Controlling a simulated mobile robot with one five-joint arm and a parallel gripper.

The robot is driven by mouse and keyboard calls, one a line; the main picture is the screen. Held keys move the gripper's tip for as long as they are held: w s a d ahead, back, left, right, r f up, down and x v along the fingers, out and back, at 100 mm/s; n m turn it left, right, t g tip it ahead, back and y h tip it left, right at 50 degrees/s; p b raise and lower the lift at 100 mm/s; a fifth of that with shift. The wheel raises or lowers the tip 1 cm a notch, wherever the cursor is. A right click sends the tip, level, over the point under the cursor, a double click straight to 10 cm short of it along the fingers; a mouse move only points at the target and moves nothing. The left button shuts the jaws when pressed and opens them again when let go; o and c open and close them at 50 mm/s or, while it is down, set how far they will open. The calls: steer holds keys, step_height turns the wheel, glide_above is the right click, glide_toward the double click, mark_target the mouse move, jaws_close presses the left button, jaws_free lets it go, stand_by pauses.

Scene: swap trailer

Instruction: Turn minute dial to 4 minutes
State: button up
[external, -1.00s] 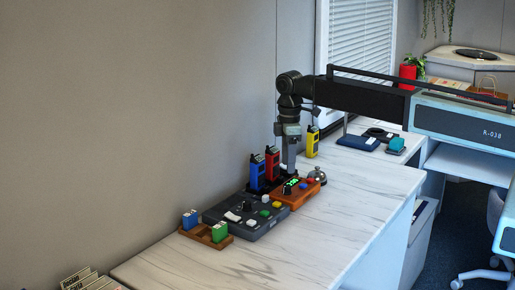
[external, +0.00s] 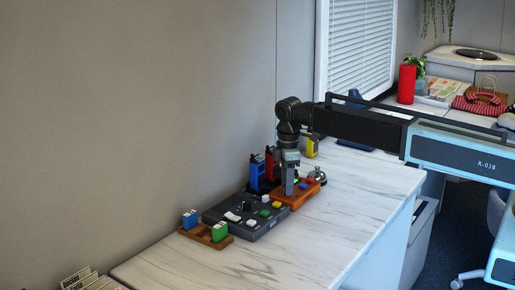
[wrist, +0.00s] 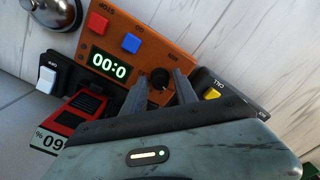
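The orange timer box (wrist: 128,48) fills the upper middle of the wrist view, appearing upside down. The black minute dial (wrist: 159,79), marked MIN, sits beside the display. My gripper (wrist: 161,82) is open, pointing at the dial, with one fingertip on either side of it. I cannot tell whether the fingers touch it. In the external view my gripper (external: 288,194) hangs over the near part of the timer box (external: 303,191), hiding the dial and most of the display.
The timer's red button (wrist: 97,23) and blue button (wrist: 131,43) lie near the display. A silver bell (external: 317,174) stands behind the box. A dark control panel (external: 240,226) adjoins it. Red radio (external: 271,160) and blue radio (external: 257,172) stand by the wall. The counter's front is clear.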

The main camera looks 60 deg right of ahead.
jaws_close()
steer(key=shift+m, duration=3.4)
steer(key=shift+o, duration=2.4)
jaws_free()
